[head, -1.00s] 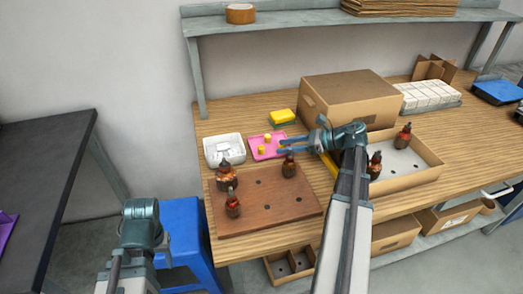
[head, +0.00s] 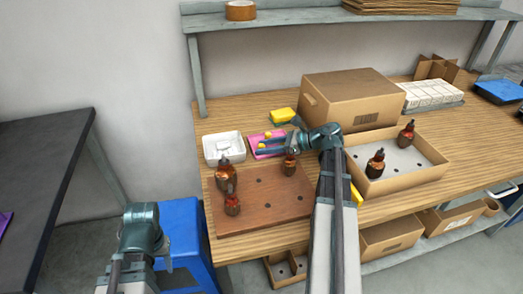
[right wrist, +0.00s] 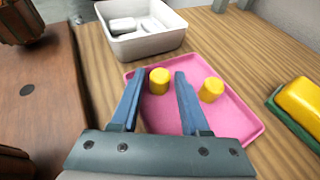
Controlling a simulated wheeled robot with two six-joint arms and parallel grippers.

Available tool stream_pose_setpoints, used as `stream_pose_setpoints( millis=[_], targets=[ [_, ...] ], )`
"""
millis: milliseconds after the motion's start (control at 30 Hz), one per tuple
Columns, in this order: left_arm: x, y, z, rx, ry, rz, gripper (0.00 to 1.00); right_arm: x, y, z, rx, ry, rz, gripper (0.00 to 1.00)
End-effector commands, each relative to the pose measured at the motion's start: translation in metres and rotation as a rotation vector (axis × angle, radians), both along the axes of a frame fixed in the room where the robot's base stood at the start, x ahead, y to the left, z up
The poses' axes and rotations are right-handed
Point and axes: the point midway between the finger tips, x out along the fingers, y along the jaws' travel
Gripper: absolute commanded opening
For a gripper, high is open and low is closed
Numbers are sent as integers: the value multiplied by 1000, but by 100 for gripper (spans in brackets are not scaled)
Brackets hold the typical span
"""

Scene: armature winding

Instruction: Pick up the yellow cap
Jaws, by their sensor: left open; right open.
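Two yellow caps stand apart on a pink tray (right wrist: 228,140). In the right wrist view one yellow cap (right wrist: 159,81) lies between the open fingers of my right gripper (right wrist: 160,74), with a gap on each side. The other yellow cap (right wrist: 211,90) is just outside the right finger. In the head view the right gripper (head: 261,147) reaches left over the pink tray (head: 279,135) and partly hides it; a yellow cap (head: 267,134) shows behind the fingers. My left gripper (head: 141,230) is low at the left, away from the table, its fingers hidden.
A white tray (head: 224,147) stands left of the pink one. A yellow sponge (head: 283,115) lies behind it. Brown bottles stand on a wooden board (head: 262,214) in front, one bottle (head: 290,162) close below the right gripper. A cardboard box (head: 352,97) stands behind right.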

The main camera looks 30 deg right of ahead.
Motion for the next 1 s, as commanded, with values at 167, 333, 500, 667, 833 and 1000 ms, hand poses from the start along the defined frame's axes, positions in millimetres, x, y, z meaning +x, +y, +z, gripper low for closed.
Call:
stream_pose_setpoints(
  millis=[167, 333, 500, 667, 833, 1000],
  targets=[
    [0, 0, 1, 0, 0, 0, 50, 0, 0, 1, 0, 0, -1, 40],
    [0, 0, 1, 0, 0, 0, 50, 0, -1, 1, 0, 0, -1, 9],
    [0, 0, 1, 0, 0, 0, 50, 0, -1, 1, 0, 0, -1, 0],
    [0, 0, 1, 0, 0, 0, 50, 0, -1, 1, 0, 0, -1, 0],
    [0, 0, 4, 0, 0, 0, 50, 0, -1, 3, 0, 0, -1, 0],
    [0, 0, 15, 0, 0, 0, 50, 0, -1, 15, 0, 0, -1, 0]
  ],
)
